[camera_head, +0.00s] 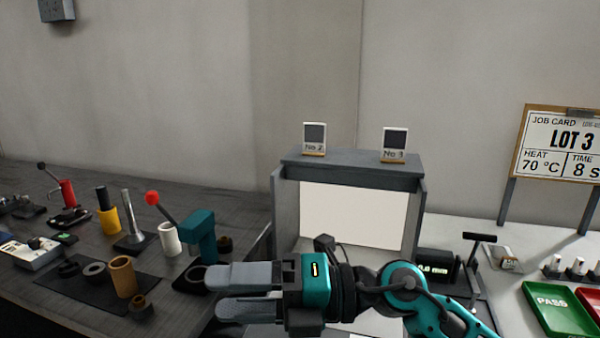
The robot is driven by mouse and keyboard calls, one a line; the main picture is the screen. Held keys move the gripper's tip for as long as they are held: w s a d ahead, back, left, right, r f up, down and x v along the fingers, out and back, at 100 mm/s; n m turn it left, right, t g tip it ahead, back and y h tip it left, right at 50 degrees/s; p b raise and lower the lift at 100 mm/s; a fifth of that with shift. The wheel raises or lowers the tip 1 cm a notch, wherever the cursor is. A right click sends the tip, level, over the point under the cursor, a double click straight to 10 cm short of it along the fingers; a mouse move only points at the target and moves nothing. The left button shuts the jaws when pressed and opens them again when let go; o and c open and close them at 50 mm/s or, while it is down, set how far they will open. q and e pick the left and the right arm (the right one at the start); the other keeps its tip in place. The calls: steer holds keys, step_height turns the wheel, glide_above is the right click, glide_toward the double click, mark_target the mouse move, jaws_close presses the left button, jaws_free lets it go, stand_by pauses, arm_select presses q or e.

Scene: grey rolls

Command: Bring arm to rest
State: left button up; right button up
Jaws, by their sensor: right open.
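My right gripper (222,294) is low in the middle of the head view, its two grey fingers pointing left with a narrow gap between them. It is open, and I see nothing between the fingers. My teal and black right arm (405,290) reaches in from the lower right. The gripper and arm are in front of a grey open-fronted booth (350,166) with a white back panel and cover its lower part. My left gripper is not in view.
Left of the gripper, a dark bench holds a teal press (200,236), a brown roll (123,276) on a black mat, a white cylinder (170,239) and a red-handled tool (68,194). At right are a job card (562,145), a green PASS tray (556,303) and a red tray.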

steer(key=w+d+r+m+t, duration=0.3)
steer(key=d+m+t, duration=0.1)
steer(key=m+t, duration=0.5)
steer(key=w+d+r+m+t, duration=0.25)
steer(key=d+m+t, duration=0.25)
steer(key=m+t, duration=0.35)
steer(key=w+d+f+m+h, duration=0.1)
steer(key=d+f+m+h, duration=1.2)
steer(key=m+h, duration=0.3)
steer(key=s+d+f+m+g+h, duration=0.1)
steer(key=s+d+f+m+g, duration=0.15)
steer(key=s+f+g, duration=0.65)
steer(key=s+d+f+m+g+h, duration=0.1)
steer(key=s+d+f+m+g, duration=0.3)
steer(key=s+f, duration=0.75)
steer(key=w+a+f+n+t+y, duration=0.2)
steer(key=w+a+f+n+t, duration=0.1)
steer(key=w+f+t, duration=0.3)
steer(key=shift+a+f+t+p, duration=0.25)
steer(key=shift+f+t+p, duration=0.1)
steer(key=shift+t, duration=0.1)
